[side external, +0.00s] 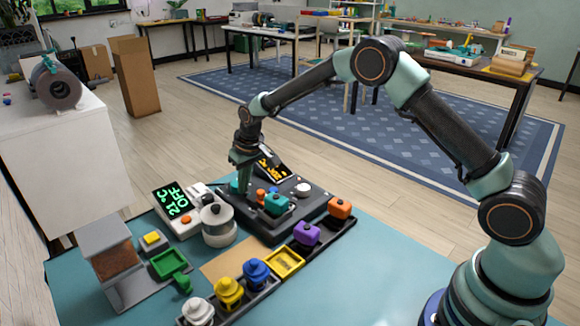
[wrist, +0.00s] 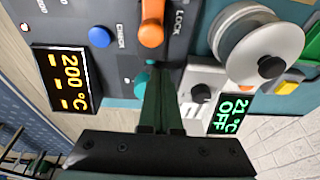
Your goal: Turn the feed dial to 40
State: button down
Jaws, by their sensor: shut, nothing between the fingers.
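The dark control unit (side external: 262,228) stands on the teal table under my gripper. Its display (wrist: 66,78) shows 200 °C in amber, with dashes above and below. My gripper (side external: 244,188) points down at the unit's back left part, fingers shut and empty. In the wrist view its fingers (wrist: 153,75) cover part of the panel. A small teal part (wrist: 141,80) shows just beside the fingertips; whether they touch it I cannot tell. No feed dial label or scale is readable. An orange lever (wrist: 151,25) marked LOCK and a blue button (wrist: 99,37) are close by.
A white unit (side external: 180,210) with a green "21 °C OFF" display and a silver lidded pot (side external: 218,222) stand to the left. A teal block (side external: 276,205) and a white knob (side external: 302,189) are to the right. Coloured blocks and pots fill black racks in front.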

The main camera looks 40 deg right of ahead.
jog(key=shift+w+v, duration=0.2)
jog(key=shift+v, duration=0.65)
jog(key=shift+w+v, duration=0.2)
jog(key=shift+v, duration=0.7)
jog(key=shift+w+v, duration=0.25)
jog(key=shift+v, duration=0.6)
jog(key=shift+r, duration=0.2)
jog(key=shift+d+f, duration=0.2)
jog(key=shift+f, duration=0.75)
jog(key=shift+d+f, duration=0.25)
jog(key=shift+f, duration=0.7)
jog(key=shift+d+f, duration=0.2)
jog(key=shift+f, duration=0.95)
jog(key=shift+w, duration=0.2)
